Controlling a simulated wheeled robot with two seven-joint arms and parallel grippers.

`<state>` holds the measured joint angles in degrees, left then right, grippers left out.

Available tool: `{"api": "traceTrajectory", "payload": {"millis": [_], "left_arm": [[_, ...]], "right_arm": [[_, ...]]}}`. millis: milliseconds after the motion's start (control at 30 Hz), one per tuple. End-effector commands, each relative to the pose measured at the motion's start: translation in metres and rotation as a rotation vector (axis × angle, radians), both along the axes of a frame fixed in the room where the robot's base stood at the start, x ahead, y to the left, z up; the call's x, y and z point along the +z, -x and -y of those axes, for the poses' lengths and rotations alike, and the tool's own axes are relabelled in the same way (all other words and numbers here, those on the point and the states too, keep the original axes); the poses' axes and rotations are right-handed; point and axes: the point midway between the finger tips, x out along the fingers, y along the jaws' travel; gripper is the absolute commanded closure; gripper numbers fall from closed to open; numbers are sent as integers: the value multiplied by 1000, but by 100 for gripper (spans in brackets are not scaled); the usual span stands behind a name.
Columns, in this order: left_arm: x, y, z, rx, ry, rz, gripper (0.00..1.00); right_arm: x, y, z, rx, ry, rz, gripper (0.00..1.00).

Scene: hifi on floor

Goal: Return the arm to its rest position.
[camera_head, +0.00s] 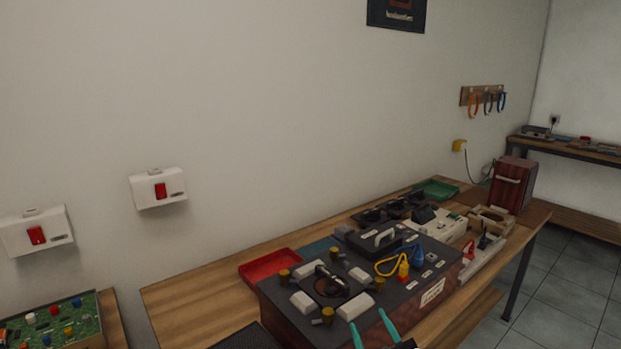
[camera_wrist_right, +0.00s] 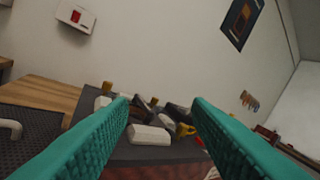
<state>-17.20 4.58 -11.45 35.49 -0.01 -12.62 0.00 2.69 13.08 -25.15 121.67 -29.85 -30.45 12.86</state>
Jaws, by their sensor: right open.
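My right gripper (camera_head: 372,330) shows at the bottom of the head view, with its teal fingertips apart. It is in front of a large dark hi-fi unit (camera_head: 285,305). In the right wrist view the two teal fingers (camera_wrist_right: 160,110) spread wide with nothing between them close up; the dark unit (camera_wrist_right: 150,158) lies beyond. The top of the unit carries white blocks, brass-coloured knobs and a yellow cable (camera_head: 388,266). My left gripper is not in view.
The unit stands on a wooden table (camera_head: 185,292) with a red tray (camera_head: 270,264) and a green tray (camera_head: 437,189). A brown box (camera_head: 511,185) stands at the far end. White switch boxes (camera_head: 158,188) hang on the wall.

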Motion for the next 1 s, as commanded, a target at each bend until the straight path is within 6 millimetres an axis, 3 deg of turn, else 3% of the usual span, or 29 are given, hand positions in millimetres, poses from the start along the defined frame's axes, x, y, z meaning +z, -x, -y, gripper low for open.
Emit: {"api": "traceTrajectory", "payload": {"millis": [33,100,200,300,500,733,1000], "left_arm": [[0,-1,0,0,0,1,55],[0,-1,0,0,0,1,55],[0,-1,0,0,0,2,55],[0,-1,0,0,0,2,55],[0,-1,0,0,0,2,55],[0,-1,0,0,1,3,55],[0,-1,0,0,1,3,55]], "right_arm": [[-33,16,20,-69,-39,-150,55],[-74,42,44,-150,-75,-348,55],[-123,86,67,-229,-109,-603,55],[-155,128,80,-273,-124,-803,55],[-191,200,93,-310,-133,-1098,55],[-208,273,99,-317,-132,-1364,55],[-275,258,96,-318,-123,-1392,55]]}}
